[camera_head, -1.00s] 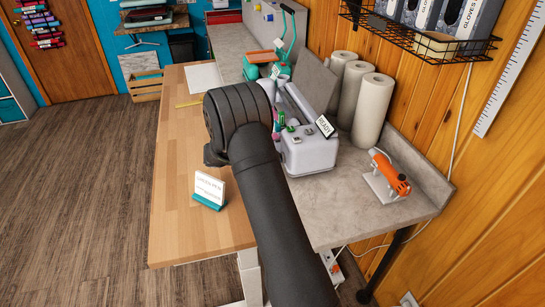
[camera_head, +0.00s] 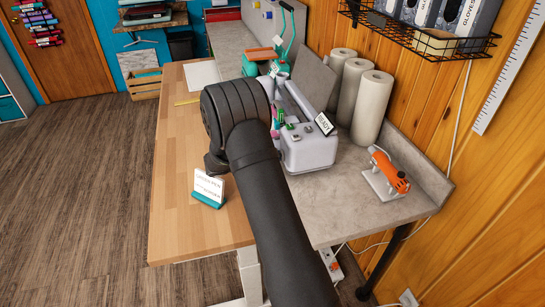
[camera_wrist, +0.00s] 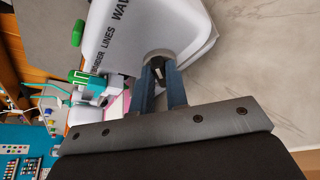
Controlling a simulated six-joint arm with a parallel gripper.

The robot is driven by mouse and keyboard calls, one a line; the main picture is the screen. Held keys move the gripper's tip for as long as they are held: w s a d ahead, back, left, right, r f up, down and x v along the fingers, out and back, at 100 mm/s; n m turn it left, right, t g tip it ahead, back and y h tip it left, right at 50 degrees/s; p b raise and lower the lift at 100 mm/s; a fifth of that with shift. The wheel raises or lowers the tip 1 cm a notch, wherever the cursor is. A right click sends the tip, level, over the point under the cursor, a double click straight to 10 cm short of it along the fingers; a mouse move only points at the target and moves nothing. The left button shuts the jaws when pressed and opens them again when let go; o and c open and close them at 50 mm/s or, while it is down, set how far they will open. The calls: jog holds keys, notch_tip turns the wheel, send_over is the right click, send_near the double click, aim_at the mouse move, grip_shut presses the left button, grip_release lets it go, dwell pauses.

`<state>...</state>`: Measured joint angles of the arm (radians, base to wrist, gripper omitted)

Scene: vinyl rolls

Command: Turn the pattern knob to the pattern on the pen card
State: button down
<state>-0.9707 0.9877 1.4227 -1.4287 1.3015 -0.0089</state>
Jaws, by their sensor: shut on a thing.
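The pattern knob (camera_wrist: 158,66) is a small dark knob with a light mark, in a round recess on the white machine (camera_wrist: 135,38). My gripper (camera_wrist: 162,75) has its two blue-grey fingers closed on the knob. The labels beside it include LINES and WAVE, with another word partly cut off that ends in "DER". Where the knob's mark points is unclear. In the head view the machine (camera_head: 308,152) stands on the grey counter, and my arm hides the gripper and knob. The pen card (camera_head: 208,188) is white on a teal stand; its lines are too small to read surely.
A green and white pen carriage (camera_wrist: 90,84) sits beside the machine's front in the wrist view. White rolls (camera_head: 371,110) stand behind the machine. An orange tool (camera_head: 391,172) lies to its right. The wooden table (camera_head: 190,225) is mostly clear.

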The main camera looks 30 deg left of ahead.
jog(key=c, duration=1.4)
grip_release()
jog(key=shift+c, duration=0.2)
jog(key=v, duration=1.7)
jog(key=shift+s, duration=0.2)
jog(key=shift+w+a, duration=0.1)
jog(key=x, duration=1.7)
jog(key=shift+w, duration=0.15)
